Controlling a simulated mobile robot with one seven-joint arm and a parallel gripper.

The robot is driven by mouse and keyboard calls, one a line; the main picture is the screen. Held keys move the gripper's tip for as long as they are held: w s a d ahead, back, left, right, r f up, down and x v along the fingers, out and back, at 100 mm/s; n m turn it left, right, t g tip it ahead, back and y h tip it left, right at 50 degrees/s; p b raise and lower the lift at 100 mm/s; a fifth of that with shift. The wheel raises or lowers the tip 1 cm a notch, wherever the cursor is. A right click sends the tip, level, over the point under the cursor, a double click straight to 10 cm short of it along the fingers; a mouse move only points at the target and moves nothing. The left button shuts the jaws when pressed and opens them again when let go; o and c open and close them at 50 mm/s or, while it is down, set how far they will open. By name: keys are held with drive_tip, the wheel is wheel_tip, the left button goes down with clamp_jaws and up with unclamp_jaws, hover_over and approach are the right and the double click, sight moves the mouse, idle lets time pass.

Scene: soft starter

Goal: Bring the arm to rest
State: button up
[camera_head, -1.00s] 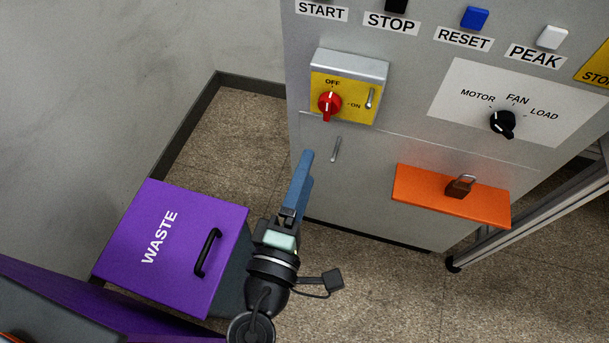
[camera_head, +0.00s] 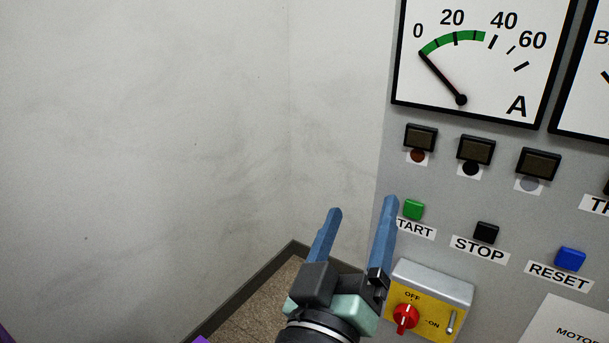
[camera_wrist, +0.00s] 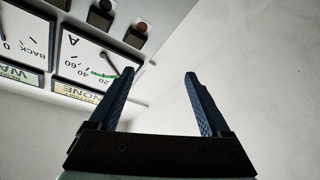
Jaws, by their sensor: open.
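My gripper (camera_head: 361,216) has two blue fingers spread apart with nothing between them. In the head view it points up, just left of the panel's green START button (camera_head: 413,210) and above the yellow OFF/ON switch plate (camera_head: 429,328). I cannot tell whether the right finger touches the panel. In the wrist view the open fingers (camera_wrist: 160,75) point toward a bare pale wall, with the panel's meters off to the upper left.
The grey panel (camera_head: 385,165) fills the right side, with an ammeter (camera_head: 480,75) reading near 0, a black STOP button (camera_head: 486,232), a blue RESET button (camera_head: 570,259) and a red knob (camera_head: 405,318). The bare wall (camera_head: 150,150) leaves free room at left.

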drive_tip(key=s+a+r+m+t+y, duration=0.1)
drive_tip(key=s+a+r+t+y, duration=0.15)
drive_tip(key=r, duration=0.55)
drive_tip(key=s+a+r+t+y, duration=0.1)
drive_tip(key=s+r+t+y, duration=0.2)
drive_tip(key=r, duration=0.6)
drive_tip(key=s+a+r+m+t+y, duration=0.1)
drive_tip(key=s+a+r+t+y, duration=0.2)
drive_tip(key=r, duration=0.5)
wheel_tip(320, 180, up, 21)
drive_tip(key=h+p, duration=0.1)
drive_tip(key=p, duration=2)
drive_tip(key=shift+s+d, duration=0.15)
drive_tip(key=shift+s, duration=0.25)
